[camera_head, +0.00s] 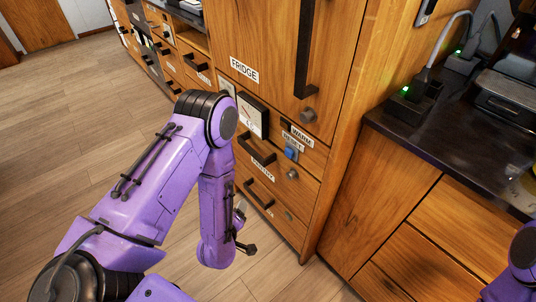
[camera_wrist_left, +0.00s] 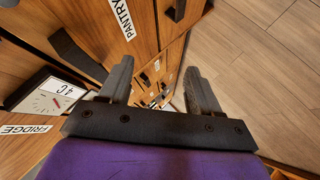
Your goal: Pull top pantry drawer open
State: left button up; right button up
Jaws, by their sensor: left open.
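The top pantry drawer (camera_head: 279,166) is in the wooden cabinet below the fridge door and looks shut. Its black bar handle (camera_head: 258,150) sits above the PANTRY label (camera_head: 262,170). In the left wrist view the handle (camera_wrist_left: 76,54) lies to the left of my fingers, and the label (camera_wrist_left: 122,18) is at the top. My left gripper (camera_head: 243,231) hangs in front of the lower drawer, low and apart from the top handle. In the left wrist view its two fingers (camera_wrist_left: 160,88) are spread with nothing between them. My right gripper is out of view.
A lower drawer has a similar handle (camera_head: 258,195). A dark counter (camera_head: 440,140) with chargers stands at right. The wooden floor (camera_head: 60,130) at left is clear.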

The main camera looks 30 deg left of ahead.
pick_arm(q)
jog(key=w+a+r+n+t+y+b, duration=0.1)
jog(key=w+n+t+b, duration=0.2)
jog(key=w, duration=0.4)
jog(key=n+t+y, duration=0.2)
jog(key=n+t, duration=0.1)
jog(key=n, duration=0.3)
send_near(250, 152)
jog(key=w, duration=0.1)
jog(key=x, duration=0.9)
jog(key=shift+w+a+r, duration=0.1)
jog(key=shift+w+a, duration=0.1)
jog(key=shift+w, duration=0.05)
jog(key=shift+m, duration=0.3)
grip_shut()
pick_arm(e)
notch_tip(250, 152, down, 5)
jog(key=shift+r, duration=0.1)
